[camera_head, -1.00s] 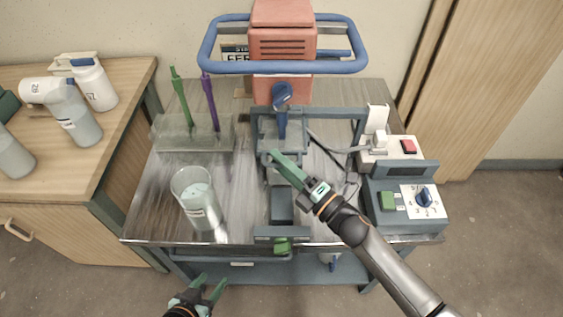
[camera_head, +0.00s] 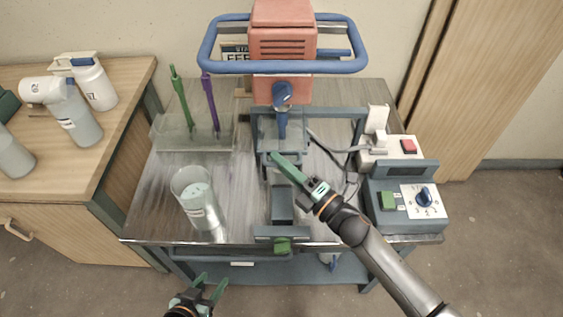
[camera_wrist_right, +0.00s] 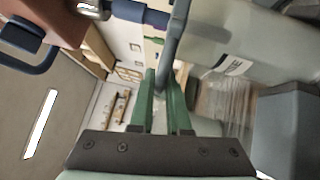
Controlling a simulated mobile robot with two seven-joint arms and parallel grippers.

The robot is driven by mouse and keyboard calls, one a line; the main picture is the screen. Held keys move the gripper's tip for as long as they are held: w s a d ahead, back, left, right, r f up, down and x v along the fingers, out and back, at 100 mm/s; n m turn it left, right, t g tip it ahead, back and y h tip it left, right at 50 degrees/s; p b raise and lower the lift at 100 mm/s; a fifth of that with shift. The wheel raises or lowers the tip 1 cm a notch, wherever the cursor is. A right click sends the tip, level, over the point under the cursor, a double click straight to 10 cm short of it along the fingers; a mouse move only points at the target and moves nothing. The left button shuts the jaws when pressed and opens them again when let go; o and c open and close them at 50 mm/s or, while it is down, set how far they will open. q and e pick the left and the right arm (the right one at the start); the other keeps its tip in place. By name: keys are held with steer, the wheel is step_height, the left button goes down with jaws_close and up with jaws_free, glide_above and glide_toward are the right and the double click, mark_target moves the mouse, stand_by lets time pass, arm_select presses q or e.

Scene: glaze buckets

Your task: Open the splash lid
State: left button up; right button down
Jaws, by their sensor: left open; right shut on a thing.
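My right gripper (camera_head: 274,156) is over the middle of the cart, just in front of the blue mixer head (camera_head: 282,95). In the right wrist view its green fingers (camera_wrist_right: 162,88) are shut on a slim grey-blue bar (camera_wrist_right: 176,40). The bar seems to be the handle of the splash lid, but the lid itself is hard to make out. A clear, pale panel or vessel wall with a label (camera_wrist_right: 225,40) lies just right of the bar. My left gripper (camera_head: 212,282) is open and empty in front of the cart, at the bottom of the head view.
A clear bucket (camera_head: 199,200) stands at the cart's left front. A clear holder (camera_head: 175,135) with green and purple tools is behind it. A control box (camera_head: 410,200) with a dial stands at the right. Blue guard tubing (camera_head: 283,68) surrounds the red machine (camera_head: 283,45).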

stand_by(0.8)
arm_select(q)
steer(key=shift+d+f+b, duration=0.1)
steer(key=shift+f+b, duration=0.1)
steer(key=shift+b, duration=0.1)
arm_select(e)
steer(key=d, duration=1.2)
arm_select(q)
steer(key=shift+r, duration=0.1)
arm_select(e)
steer(key=c, duration=0.9)
jaws_free()
steer(key=shift+d, duration=0.1)
arm_select(q)
steer(key=shift+w+d+f+b, duration=0.35)
steer(key=shift+d+b, duration=0.1)
steer(key=shift+b, duration=0.2)
arm_select(e)
steer(key=v, duration=1.2)
steer(key=shift+s+d, duration=0.2)
